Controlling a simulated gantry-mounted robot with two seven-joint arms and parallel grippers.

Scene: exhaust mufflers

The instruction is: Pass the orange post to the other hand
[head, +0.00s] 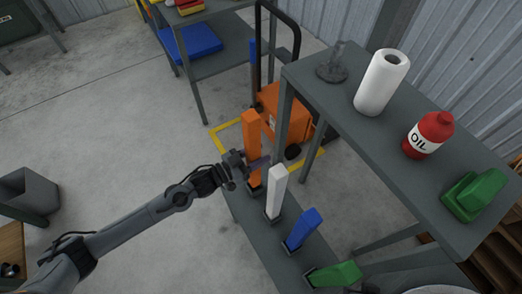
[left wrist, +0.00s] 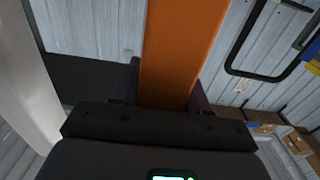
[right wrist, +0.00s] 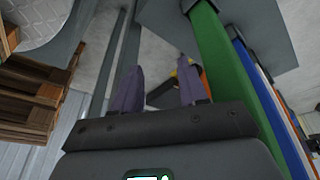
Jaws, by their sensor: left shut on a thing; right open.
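The orange post (head: 252,128) stands upright at the far end of a row of posts on a low grey bench (head: 238,210). My left gripper (head: 253,165) is shut on its lower part. In the left wrist view the orange post (left wrist: 182,45) rises between the two dark fingers. Its lower end is by its socket; I cannot tell whether it is still seated. My right gripper (right wrist: 159,66) is open and empty in the right wrist view, beside the green post (right wrist: 228,75). The right gripper does not show in the head view.
The white post (head: 276,190), blue post (head: 302,229) and green post (head: 335,275) stand in line nearer on the bench. A higher table (head: 395,150) at right carries a paper roll (head: 382,82), an oil bottle (head: 430,135) and a green object (head: 474,194). An orange machine (head: 285,108) stands behind.

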